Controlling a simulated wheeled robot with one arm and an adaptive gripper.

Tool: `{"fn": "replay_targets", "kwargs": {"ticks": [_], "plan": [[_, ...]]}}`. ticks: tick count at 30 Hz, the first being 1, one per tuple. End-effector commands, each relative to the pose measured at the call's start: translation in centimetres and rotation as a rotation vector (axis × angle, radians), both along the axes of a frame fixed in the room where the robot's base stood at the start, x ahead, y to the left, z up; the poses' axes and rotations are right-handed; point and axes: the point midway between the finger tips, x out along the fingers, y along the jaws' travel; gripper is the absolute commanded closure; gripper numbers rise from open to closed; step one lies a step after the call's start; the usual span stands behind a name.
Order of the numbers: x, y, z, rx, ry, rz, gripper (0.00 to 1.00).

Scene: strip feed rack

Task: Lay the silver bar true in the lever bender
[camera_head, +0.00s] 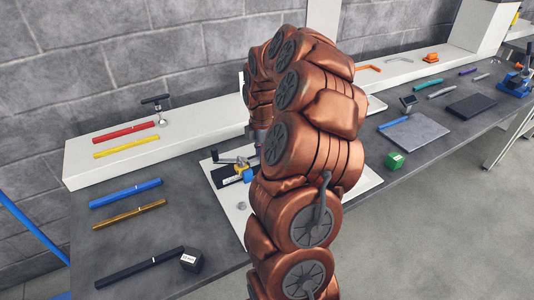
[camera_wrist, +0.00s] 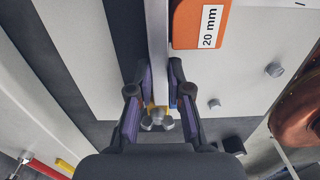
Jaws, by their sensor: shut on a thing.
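The silver bar (camera_wrist: 157,35) runs up and down the wrist view, between the fingertips of my gripper (camera_wrist: 158,70). The fingers are shut on it. Its far end leaves the top of the picture. Just below the fingertips, partly hidden behind my gripper, are yellow and blue parts with a grey knob (camera_wrist: 157,121). In the head view a device with black, blue and yellow parts, seemingly the lever bender (camera_head: 237,172), stands on a white board; my arm hides its right side. My gripper and the bar are hidden there. I cannot tell whether the bar sits true.
An orange block marked 20 mm (camera_wrist: 201,22) lies close right of the bar. Red (camera_head: 124,132), yellow (camera_head: 126,146), blue (camera_head: 126,193) and brass (camera_head: 130,214) bars lie left.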

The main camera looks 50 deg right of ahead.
Motion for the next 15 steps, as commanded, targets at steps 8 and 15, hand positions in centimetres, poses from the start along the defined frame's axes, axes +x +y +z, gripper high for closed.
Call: {"fn": "replay_targets", "kwargs": {"ticks": [8, 15], "plan": [[-0.01, -0.01, -0.61, 0.000, 0.000, 0.000, 1.00], [-0.01, -0.01, -1.10, 0.000, 0.000, 0.000, 1.00]]}}
